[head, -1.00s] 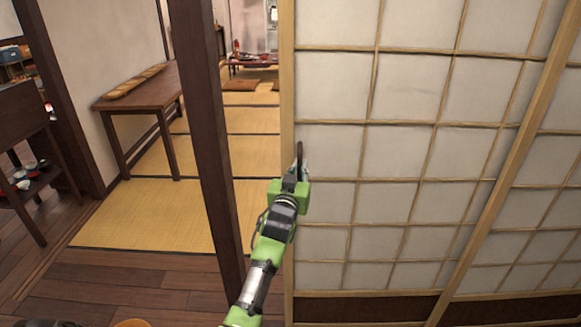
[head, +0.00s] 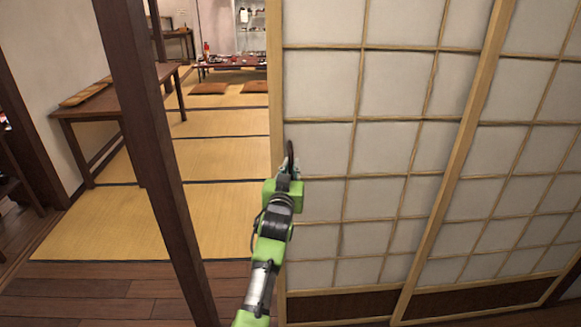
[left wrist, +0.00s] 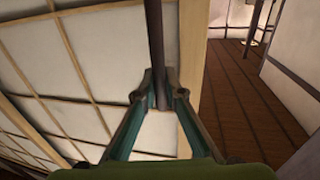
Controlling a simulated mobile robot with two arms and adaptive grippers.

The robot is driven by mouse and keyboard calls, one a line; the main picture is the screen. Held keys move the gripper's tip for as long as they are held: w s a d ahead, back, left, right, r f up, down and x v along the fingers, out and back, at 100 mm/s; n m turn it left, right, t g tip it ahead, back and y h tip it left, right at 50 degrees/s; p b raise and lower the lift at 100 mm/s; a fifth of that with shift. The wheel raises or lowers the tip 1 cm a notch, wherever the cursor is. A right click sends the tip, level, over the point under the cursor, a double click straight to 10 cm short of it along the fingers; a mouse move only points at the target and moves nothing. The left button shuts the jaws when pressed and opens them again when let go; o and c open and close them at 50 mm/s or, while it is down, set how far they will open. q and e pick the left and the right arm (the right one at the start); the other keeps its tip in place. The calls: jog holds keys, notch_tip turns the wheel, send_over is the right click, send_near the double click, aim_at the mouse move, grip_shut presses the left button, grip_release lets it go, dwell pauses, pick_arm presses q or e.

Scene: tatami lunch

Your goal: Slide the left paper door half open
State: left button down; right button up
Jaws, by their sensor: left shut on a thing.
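The left paper door (head: 322,95) is a pale panel with a light wood lattice. A wide doorway shows between its left edge and the dark post. A dark upright handle (head: 290,152) is on the door near that edge. My left gripper (head: 289,167) is shut on this handle. In the left wrist view, the fingertips of my left gripper (left wrist: 160,82) close around the dark handle bar (left wrist: 155,35), with the door (left wrist: 110,50) behind. My right gripper is not in view.
A second paper panel (head: 500,160) stands at the right, partly overlapped by the left door. A dark post (head: 150,130) stands left of the opening. Beyond it are tatami mats (head: 220,165), a side table (head: 100,100) and a low table (head: 235,65).

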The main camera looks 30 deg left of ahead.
pick_arm(q)
jog(key=c, duration=2.1)
grip_release()
jog(key=v, duration=0.7)
jog(key=shift+s, duration=0.3)
